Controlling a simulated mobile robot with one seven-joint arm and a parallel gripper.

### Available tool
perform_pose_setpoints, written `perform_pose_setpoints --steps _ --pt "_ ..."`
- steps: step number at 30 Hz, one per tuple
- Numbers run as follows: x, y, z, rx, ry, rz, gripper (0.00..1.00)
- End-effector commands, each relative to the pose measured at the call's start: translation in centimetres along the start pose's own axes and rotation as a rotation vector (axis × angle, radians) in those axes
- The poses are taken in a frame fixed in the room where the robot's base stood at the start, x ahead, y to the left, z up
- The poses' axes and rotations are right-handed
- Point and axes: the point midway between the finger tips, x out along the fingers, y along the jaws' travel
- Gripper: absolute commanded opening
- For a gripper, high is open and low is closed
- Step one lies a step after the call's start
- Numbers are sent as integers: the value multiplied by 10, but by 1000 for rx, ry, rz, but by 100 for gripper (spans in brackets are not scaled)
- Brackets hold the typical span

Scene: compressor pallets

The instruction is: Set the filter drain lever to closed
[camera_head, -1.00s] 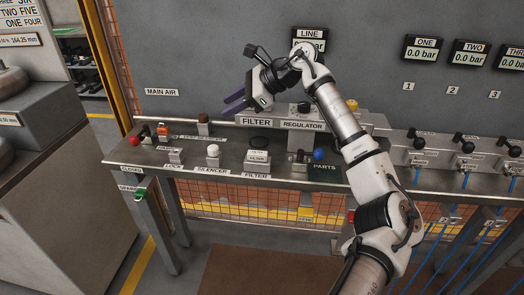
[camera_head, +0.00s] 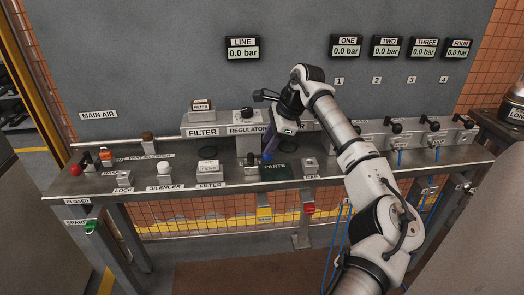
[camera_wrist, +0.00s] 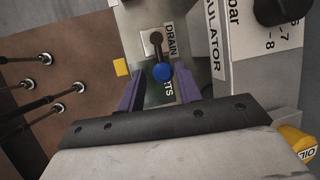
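The filter drain lever (camera_wrist: 157,50) shows in the wrist view as a dark arm with a blue ball knob (camera_wrist: 162,73), on a pale plate beside the DRAIN label (camera_wrist: 171,40). The lever lies toward the PARTS area. My gripper (camera_wrist: 160,78) is open, with one purple finger on each side of the knob in the picture. I cannot tell whether a finger touches it. In the head view my gripper (camera_head: 269,143) points down at the bench, and the blue knob (camera_head: 267,157) shows just below the fingers. The lever arm is mostly hidden there.
The REGULATOR block (camera_head: 247,130) and its black knob (camera_head: 246,115) stand close to the fingers. The green PARTS mat (camera_head: 277,173) lies just in front. Several black-knobbed levers (camera_head: 396,127) stand to the right. A yellow OIL cap (camera_wrist: 298,140) is at the wrist view's lower right.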

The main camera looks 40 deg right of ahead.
Motion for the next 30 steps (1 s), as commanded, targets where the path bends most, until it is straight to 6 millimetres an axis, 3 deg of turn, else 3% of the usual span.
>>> perform_pose_setpoints --steps 3,9,20,28,30 --pt "22 0 1 0 -2 2 35" --pt "43 0 0 1 -1 0 35" --pt "49 0 0 1 -1 -1 35" --pt "48 0 0 1 -1 -1 1" --pt "48 0 0 2 0 -1 0"
